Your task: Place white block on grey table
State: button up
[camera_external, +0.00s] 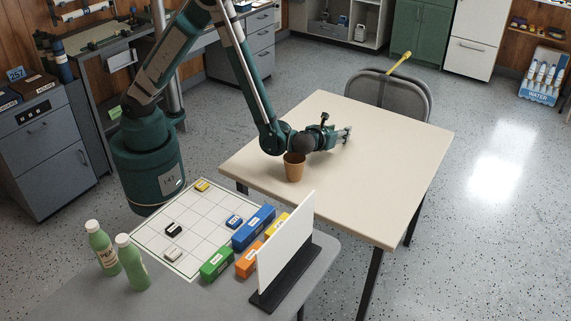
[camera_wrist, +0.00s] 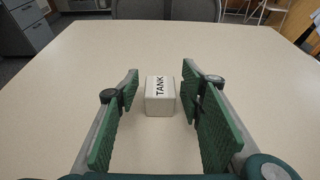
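A white block (camera_wrist: 160,97) with black "TANK" lettering sits on the beige table (camera_external: 390,160). In the wrist view it stands between the green fingers of my gripper (camera_wrist: 161,80), with a gap on each side. My gripper (camera_external: 346,134) is open and low over the beige table in the external view, where I cannot make out this block. The grey table (camera_external: 318,270) stands in front, at the bottom.
A tan cup (camera_external: 294,168) stands on the beige table beside my arm. The grey table holds two green bottles (camera_external: 132,262), several coloured blocks (camera_external: 253,227) and an upright white panel (camera_external: 286,240). A grey chair (camera_external: 390,95) is behind the beige table.

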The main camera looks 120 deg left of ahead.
jog(key=shift+r, duration=0.1)
jog(key=shift+d+r, duration=0.25)
jog(key=shift+d, duration=0.25)
jog(key=shift+p+v, duration=1)
jog(key=shift+v, duration=2.2)
jog(key=shift+d+r, duration=0.1)
